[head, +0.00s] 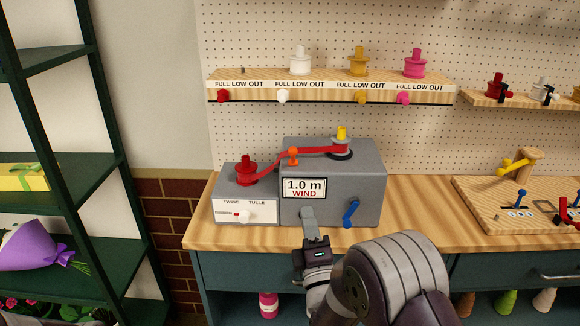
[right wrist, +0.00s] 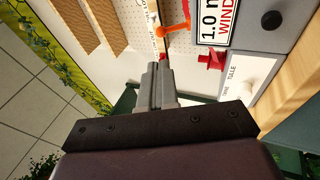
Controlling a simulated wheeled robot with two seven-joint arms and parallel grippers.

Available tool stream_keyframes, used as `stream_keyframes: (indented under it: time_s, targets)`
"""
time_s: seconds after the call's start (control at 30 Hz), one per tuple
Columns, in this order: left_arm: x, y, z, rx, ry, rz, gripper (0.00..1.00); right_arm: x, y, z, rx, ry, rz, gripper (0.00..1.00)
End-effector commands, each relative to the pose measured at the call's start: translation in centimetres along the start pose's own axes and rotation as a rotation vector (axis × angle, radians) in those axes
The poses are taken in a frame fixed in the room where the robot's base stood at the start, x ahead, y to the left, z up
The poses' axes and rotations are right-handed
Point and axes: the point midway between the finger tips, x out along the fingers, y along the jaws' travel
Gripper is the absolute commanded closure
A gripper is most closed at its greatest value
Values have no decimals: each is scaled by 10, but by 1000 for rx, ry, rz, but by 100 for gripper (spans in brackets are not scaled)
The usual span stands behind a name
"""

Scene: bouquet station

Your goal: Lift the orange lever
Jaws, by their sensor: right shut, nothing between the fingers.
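The orange lever (head: 292,156) stands on the top left of the grey winding machine (head: 365,185), beside a red ribbon (head: 318,151) that runs from a red spool (head: 245,172) to the yellow-topped hub (head: 341,140). My right gripper (head: 308,215) is shut and empty, below the lever in the picture, with its fingers in front of the "1.0 m WIND" machine's lower front. In the right wrist view the shut fingers (right wrist: 157,75) point up the picture, and the orange lever (right wrist: 175,29) shows beyond and slightly right of the tips, apart from them. My left gripper is not in view.
A blue crank (head: 351,213) is on the machine's front, right of my fingers. The twine/tulle switch box (head: 245,208) is at left. A spool shelf (head: 330,86) hangs above. A wooden board with small levers (head: 520,205) lies at right. Bench surface (head: 420,225) between is clear.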

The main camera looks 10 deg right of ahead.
Motion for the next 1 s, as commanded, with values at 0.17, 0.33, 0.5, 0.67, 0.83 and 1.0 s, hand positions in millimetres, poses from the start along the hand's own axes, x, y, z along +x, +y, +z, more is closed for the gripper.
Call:
stream_keyframes:
  time_s: [0.17,0.33,0.5,0.67,0.83,1.0]
  targets:
    - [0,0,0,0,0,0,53,0,0,0,-5,1,-3,100]
    - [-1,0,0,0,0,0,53,3,0,0,-4,1,-4,100]
    - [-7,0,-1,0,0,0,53,28,2,0,-4,0,-2,100]
    - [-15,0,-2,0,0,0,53,63,1,0,-3,0,-4,100]
    - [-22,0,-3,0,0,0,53,100,1,0,-3,1,-3,100]
    - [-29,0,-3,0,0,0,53,126,0,0,-3,1,-4,100]
